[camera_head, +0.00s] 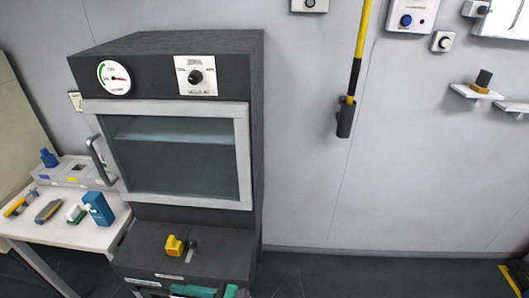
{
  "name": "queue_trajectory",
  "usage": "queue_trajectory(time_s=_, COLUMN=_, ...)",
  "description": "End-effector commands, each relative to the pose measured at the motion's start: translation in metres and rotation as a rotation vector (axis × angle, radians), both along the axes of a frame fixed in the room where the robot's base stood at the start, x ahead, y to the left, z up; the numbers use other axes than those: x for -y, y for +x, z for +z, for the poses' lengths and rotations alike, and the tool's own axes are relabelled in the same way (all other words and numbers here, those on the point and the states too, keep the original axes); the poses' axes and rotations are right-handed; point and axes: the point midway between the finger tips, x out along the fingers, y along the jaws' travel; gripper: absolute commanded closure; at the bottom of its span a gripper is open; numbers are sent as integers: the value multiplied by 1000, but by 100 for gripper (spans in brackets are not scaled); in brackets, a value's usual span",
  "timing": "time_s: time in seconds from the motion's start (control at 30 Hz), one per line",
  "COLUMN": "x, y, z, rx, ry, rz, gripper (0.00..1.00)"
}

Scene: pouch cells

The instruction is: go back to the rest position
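My gripper is not in view, and no part of my arm can be made out for sure. A dark grey vacuum oven cabinet (258,130) stands against the wall left of centre. Its pale-framed glass door (180,160) looks shut, with a handle (100,160) on its left side. A shelf shows faintly behind the glass. A round gauge (114,77) and a dial panel (196,76) sit above the door. A yellow knob or valve (174,246) is on the ledge below.
A white table (75,233) at left holds tools, a blue box (98,209) and a grey tray. A yellow and black pole (356,72) hangs on the wall. Small shelves (476,92) and switch boxes (411,17) are at upper right.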

Motion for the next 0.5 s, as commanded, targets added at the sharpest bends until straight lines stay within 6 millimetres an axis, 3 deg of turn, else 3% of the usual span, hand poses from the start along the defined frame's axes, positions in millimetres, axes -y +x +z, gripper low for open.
queue_trajectory(time_s=0.13, x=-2, y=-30, z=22, rx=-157, ry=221, rz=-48, gripper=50)
queue_trajectory(time_s=0.27, x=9, y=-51, z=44, rx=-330, ry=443, rz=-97, gripper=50)
queue_trajectory(time_s=0.5, x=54, y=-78, z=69, rx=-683, ry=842, rz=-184, gripper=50)
